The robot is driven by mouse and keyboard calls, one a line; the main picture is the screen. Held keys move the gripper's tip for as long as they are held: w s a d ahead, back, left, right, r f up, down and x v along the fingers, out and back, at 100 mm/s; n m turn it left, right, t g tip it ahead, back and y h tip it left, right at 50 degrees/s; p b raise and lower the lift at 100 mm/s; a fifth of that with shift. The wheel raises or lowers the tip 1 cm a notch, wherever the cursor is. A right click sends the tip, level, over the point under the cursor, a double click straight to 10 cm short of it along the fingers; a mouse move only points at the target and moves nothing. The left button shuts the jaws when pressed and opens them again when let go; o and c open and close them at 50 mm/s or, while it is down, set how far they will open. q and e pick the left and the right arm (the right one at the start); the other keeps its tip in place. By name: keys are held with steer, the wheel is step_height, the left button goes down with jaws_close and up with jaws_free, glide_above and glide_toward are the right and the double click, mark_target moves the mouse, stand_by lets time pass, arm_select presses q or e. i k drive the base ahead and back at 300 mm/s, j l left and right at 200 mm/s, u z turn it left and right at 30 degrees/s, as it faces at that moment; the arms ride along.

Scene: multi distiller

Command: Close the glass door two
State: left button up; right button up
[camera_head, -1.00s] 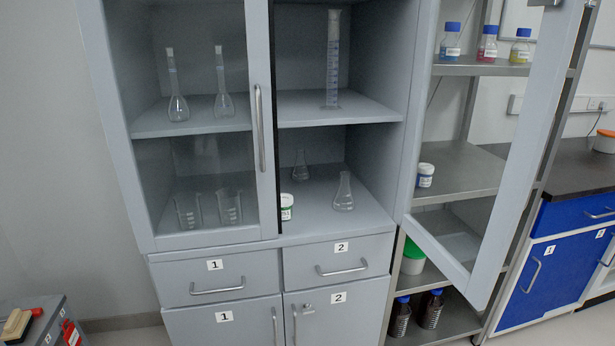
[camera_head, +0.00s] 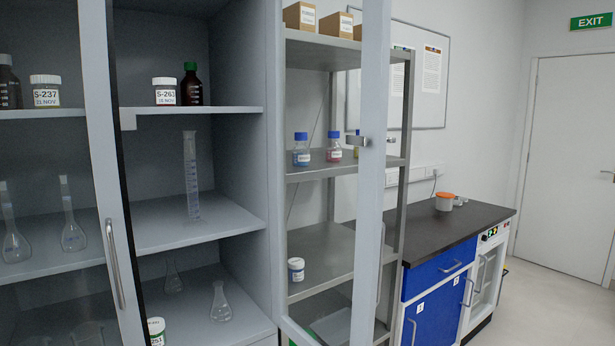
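The right-hand glass door (camera_head: 371,200) of the grey cabinet stands swung open to the right. It juts out in front of the metal shelf unit, and bottles show through its glass. The left-hand glass door (camera_head: 107,190) covers the left half of the cabinet and has a long vertical handle (camera_head: 115,264). The right half of the cabinet (camera_head: 240,170) is uncovered. Neither of my grippers shows in the head view.
Inside the cabinet stand a measuring cylinder (camera_head: 191,175), a flask (camera_head: 219,302) and a brown bottle (camera_head: 191,84). The metal shelf unit (camera_head: 330,170) holds bottles and boxes. A dark-topped bench (camera_head: 450,230) stands at the right. The floor (camera_head: 550,300) before the white door is clear.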

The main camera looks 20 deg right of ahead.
mark_target(328, 62)
steer(key=i+l+u, duration=0.1)
steer(key=l+u, duration=0.2)
steer(key=l, duration=0.7)
steer(key=l+u, duration=0.35)
steer(key=l, duration=0.65)
steer(key=k+l+u, duration=0.15)
steer(key=l+u, duration=0.15)
steer(key=l, duration=0.65)
